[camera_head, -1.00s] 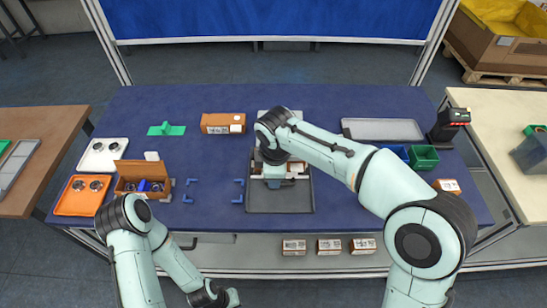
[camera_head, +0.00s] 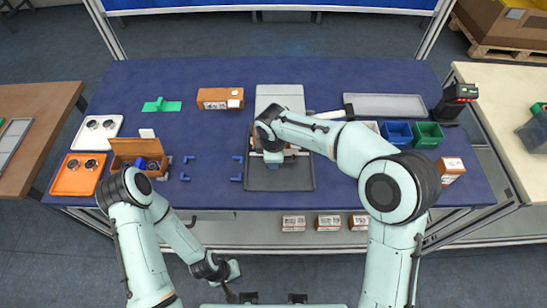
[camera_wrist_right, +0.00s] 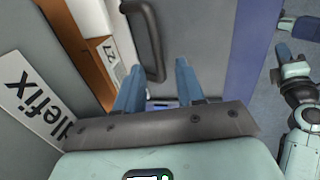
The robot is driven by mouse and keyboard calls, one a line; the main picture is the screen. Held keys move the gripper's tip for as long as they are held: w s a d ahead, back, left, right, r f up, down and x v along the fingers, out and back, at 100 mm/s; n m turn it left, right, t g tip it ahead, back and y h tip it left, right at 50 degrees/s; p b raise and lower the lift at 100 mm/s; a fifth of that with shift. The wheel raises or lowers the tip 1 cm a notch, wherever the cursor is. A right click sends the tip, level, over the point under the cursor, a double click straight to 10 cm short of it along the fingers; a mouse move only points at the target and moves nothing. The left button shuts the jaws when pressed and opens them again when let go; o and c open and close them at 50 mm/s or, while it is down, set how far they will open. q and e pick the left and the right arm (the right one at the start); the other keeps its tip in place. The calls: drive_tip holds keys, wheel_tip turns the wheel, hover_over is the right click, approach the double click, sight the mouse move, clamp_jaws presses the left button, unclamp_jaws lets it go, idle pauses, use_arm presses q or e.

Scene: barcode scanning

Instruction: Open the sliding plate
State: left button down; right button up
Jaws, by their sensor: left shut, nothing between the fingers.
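A grey plate with a dark bar handle (camera_wrist_right: 146,40) shows in the right wrist view; I take it for the sliding plate (camera_wrist_right: 200,35). In the head view it matches the dark grey tray-like surface (camera_head: 262,182) at the table's near middle, partly hidden by my right arm. My right gripper (camera_wrist_right: 160,62) is open, its blue fingers apart at the handle's lower end. Whether the handle is fully between them I cannot tell. My left gripper (camera_head: 235,268) is shut and empty, held low in front of the table and well away from the plate.
A brown box with a label (camera_wrist_right: 103,65) lies beside the plate. A light grey panel (camera_head: 280,97) is behind my right wrist. An open brown box (camera_head: 138,152), orange tray (camera_head: 59,188), blue bin (camera_head: 397,132) and green bin (camera_head: 428,135) stand on the blue table (camera_head: 205,130).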

drive_tip(key=shift+w+f, duration=0.15)
drive_tip(key=shift+f, duration=0.35)
